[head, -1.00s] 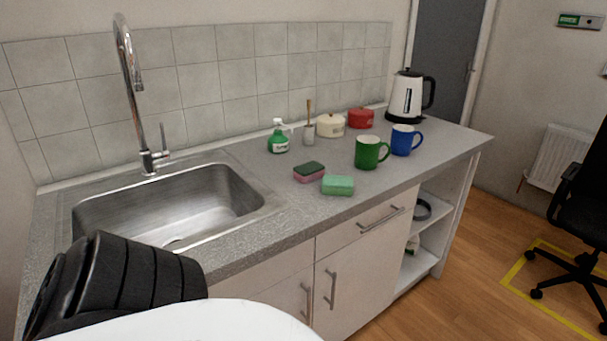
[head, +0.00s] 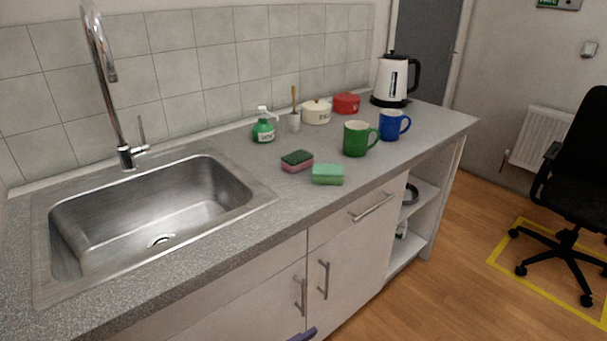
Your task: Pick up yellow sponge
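No yellow sponge shows in the head view. Two sponges lie close together on the grey counter, right of the sink. One sponge (head: 297,162) is pink below with a dark green top. The other sponge (head: 328,174) is light green all over as far as I can see, and lies nearer the counter's front edge. Neither of my grippers can be made out. A small dark purple piece (head: 303,336) pokes in at the bottom edge, and I cannot tell what it is.
The steel sink (head: 150,215) with its tall tap (head: 107,85) is at the left. A green soap bottle (head: 264,129), green mug (head: 356,139), blue mug (head: 391,126) and white kettle (head: 391,80) stand behind or right of the sponges. The counter's front strip is clear.

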